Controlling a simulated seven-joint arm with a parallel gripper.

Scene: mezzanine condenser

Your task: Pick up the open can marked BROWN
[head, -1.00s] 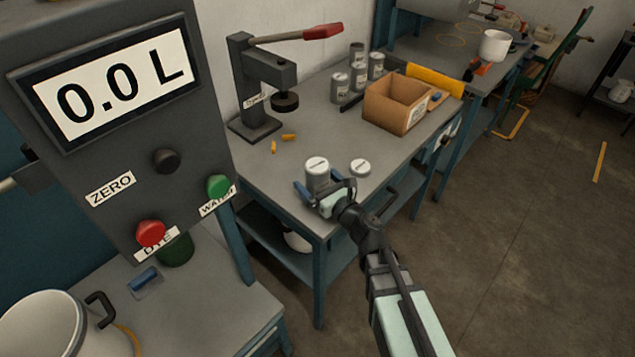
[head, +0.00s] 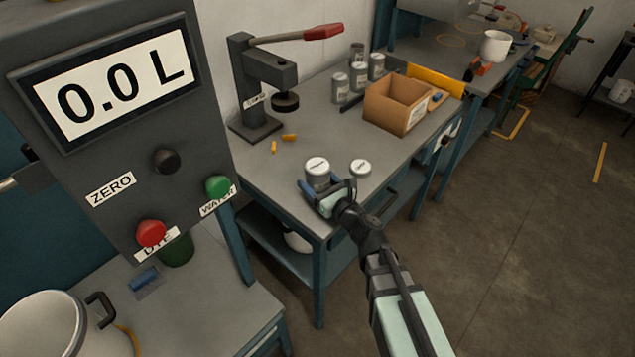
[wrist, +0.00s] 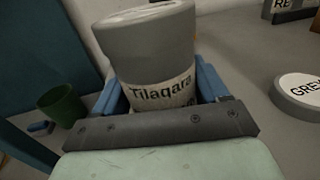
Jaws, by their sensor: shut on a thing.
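My gripper (head: 322,190) is shut on a grey can (head: 317,175) that stands upright near the front edge of the workbench. In the wrist view the can (wrist: 155,50) sits between the blue fingers, its white label reading "Tilaqara"; the line below is mostly hidden by my gripper. Its top carries a white label too small to read in the head view, and I cannot tell that it is open. No BROWN marking is readable. A low round lid-like piece (head: 360,168) lies to its right; in the wrist view its label starts "GRE" (wrist: 301,90).
Several grey cans (head: 340,87) stand at the back beside an open cardboard box (head: 373,108). A lever press (head: 255,127) with a red handle stands at the bench's left. Two small orange pieces (head: 289,138) lie before it. A dispenser panel (head: 120,190) fills the left.

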